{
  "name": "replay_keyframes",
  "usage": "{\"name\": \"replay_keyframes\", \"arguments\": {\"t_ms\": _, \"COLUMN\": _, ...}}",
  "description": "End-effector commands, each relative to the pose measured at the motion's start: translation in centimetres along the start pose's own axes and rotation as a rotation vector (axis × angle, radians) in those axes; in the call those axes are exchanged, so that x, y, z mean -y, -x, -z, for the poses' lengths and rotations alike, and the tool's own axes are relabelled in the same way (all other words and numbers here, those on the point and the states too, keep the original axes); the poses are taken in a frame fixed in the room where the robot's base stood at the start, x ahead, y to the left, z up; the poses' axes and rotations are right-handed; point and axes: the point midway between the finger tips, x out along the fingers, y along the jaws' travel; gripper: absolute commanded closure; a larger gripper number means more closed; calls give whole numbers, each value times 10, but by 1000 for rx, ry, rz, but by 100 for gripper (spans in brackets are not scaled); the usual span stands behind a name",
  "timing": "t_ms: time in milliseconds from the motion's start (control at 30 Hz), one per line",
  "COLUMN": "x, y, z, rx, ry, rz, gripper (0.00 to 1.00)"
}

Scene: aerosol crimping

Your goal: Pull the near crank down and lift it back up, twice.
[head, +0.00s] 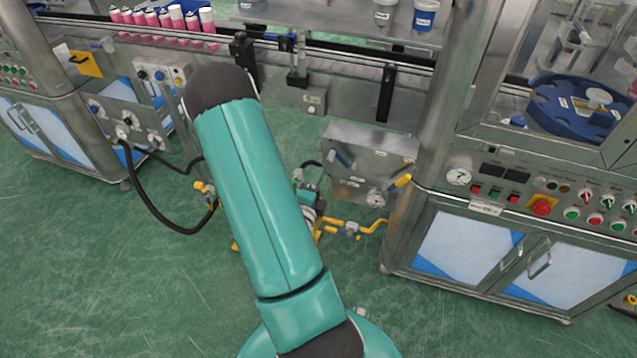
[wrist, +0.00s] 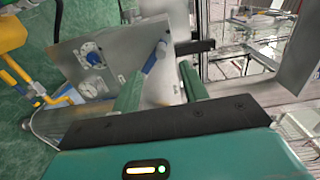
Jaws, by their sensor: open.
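A blue-handled lever (head: 340,158) sticks out from a grey metal box (head: 368,172) below the conveyor. A second, yellow-handled lever (head: 402,181) is at the box's right side. I cannot tell for certain which is the near crank. In the wrist view the blue-handled lever (wrist: 156,57) shows between the two green fingers of my gripper (wrist: 160,74), in line with the gap. The fingers are apart and not closed on it. How far the lever lies beyond the fingertips is unclear. In the head view my arm hides most of the gripper.
Yellow pipes with valves (head: 345,228) run low beside the box; they also show in the wrist view (wrist: 12,35). A steel control cabinet (head: 480,245) stands right, another cabinet (head: 40,125) left. A black hose (head: 150,205) loops left. Green floor (head: 90,270) is open in front.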

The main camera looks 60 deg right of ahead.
Motion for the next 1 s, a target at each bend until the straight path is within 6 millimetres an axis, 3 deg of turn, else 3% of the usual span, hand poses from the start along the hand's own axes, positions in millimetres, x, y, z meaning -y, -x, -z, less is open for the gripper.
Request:
{"name": "replay_keyframes", "arguments": {"t_ms": 267, "x": 0, "y": -17, "z": 3, "rx": -7, "ry": -7, "rz": 17, "gripper": 56}}
{"name": "replay_keyframes", "arguments": {"t_ms": 733, "x": 2, "y": -77, "z": 3, "rx": -4, "ry": -6, "rz": 17, "gripper": 56}}
{"name": "replay_keyframes", "arguments": {"t_ms": 1000, "x": 2, "y": -90, "z": 3, "rx": -4, "ry": -5, "rz": 15, "gripper": 56}}
